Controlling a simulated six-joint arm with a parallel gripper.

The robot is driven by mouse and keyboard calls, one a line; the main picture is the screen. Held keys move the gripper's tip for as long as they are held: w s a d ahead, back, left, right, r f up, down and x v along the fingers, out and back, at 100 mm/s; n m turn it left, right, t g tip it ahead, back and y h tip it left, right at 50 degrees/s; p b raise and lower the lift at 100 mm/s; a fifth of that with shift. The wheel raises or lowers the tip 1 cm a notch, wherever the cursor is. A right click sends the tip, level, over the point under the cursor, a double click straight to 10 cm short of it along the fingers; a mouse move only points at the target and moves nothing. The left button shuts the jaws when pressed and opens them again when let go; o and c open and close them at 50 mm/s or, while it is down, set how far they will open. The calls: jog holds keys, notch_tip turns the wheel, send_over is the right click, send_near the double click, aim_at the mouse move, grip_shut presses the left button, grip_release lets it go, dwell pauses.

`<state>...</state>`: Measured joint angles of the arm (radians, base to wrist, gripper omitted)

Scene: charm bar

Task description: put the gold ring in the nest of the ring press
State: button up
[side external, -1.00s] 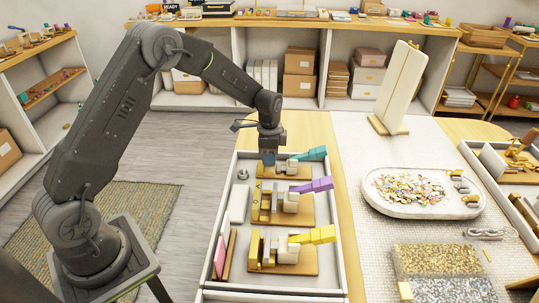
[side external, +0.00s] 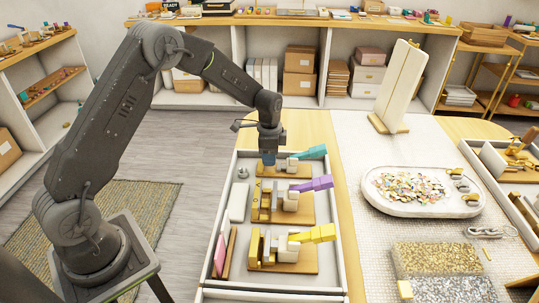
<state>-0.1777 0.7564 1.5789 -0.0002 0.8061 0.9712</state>
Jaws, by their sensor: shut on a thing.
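My gripper (side external: 268,160) points down over the back of the long tray, at the left part of the press with the teal handle (side external: 312,152). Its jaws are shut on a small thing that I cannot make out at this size. I cannot pick out the gold ring anywhere else. Behind and in front of one another on wooden bases stand the teal-handled press, a press with a purple handle (side external: 314,184) and one with a yellow handle (side external: 318,233). I cannot tell from the picture which is the ring press; its nest is not clearly visible.
The tray's pale rim (side external: 342,240) surrounds the presses. A small grey piece (side external: 243,173), a white block (side external: 238,202) and a pink panel (side external: 221,255) lie along its left side. A white dish of colourful bits (side external: 412,190) and a tall cream stand (side external: 401,85) are to the right.

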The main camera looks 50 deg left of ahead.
jog(key=shift+f, duration=0.85)
dwell(1.3)
jog(key=o, duration=0.9)
jog(key=shift+r, duration=0.1)
notch_tip(320, 180, up, 14)
jog(key=shift+f, duration=0.1)
jog(key=s+d+r+n+t, duration=0.1)
jog(key=s+d+r+n, duration=0.15)
jog(key=s+r, duration=0.4)
jog(key=s+d+r+n+t, duration=0.1)
jog(key=s+d+n, duration=0.1)
jog(key=s, duration=0.5)
jog(key=s+d+r+n+t, duration=0.2)
jog(key=s, duration=0.6)
jog(key=s+d+r+n+t, duration=0.1)
jog(key=s+d+n, duration=0.1)
jog(key=s, duration=0.5)
jog(key=shift+s+d+r+n+t, duration=0.15)
jog(key=shift+s+r+n+t, duration=0.05)
jog(key=shift+n+t, duration=0.1)
